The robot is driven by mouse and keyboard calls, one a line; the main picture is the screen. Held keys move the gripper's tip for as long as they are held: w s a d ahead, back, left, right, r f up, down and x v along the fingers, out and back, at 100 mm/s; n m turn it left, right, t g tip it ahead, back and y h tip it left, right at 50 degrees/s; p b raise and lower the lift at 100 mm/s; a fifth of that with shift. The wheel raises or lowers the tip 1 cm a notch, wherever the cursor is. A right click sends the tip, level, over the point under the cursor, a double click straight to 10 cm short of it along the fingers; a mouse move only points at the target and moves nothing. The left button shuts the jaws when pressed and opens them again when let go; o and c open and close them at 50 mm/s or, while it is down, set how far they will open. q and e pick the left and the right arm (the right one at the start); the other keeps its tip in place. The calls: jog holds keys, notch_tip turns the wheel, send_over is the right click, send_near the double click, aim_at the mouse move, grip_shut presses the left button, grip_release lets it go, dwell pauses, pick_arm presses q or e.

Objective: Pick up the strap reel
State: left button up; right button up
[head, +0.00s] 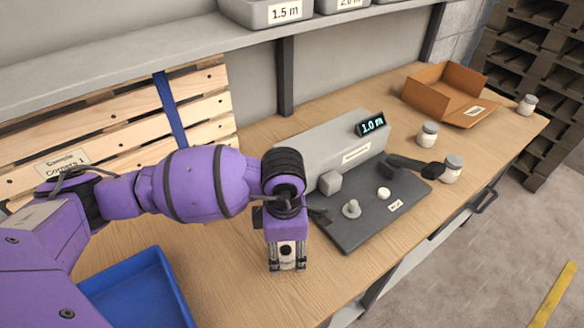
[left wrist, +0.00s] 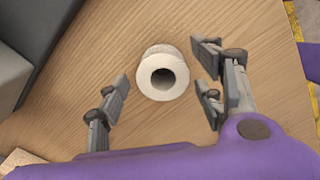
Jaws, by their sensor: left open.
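The strap reel (left wrist: 163,74) shows in the left wrist view as a pale roll with a round dark hole, on the wooden bench top. It lies between the spread fingers of my left gripper (head: 287,262), with clear gaps on both sides. My left gripper is open and empty. In the head view it is low over the bench, at the near left of the grey machine, and I cannot make out the reel there. My right gripper is in neither view.
A grey machine (head: 345,150) with a "1.0 m" display and dark base plate stands right of the gripper. A blue tray (head: 135,290) is at the lower left. Several white jars and an open cardboard box (head: 442,92) stand farther right. A shelf (head: 200,50) runs above.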

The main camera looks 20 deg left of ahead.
pick_arm(q)
jog(key=shift+f, duration=0.85)
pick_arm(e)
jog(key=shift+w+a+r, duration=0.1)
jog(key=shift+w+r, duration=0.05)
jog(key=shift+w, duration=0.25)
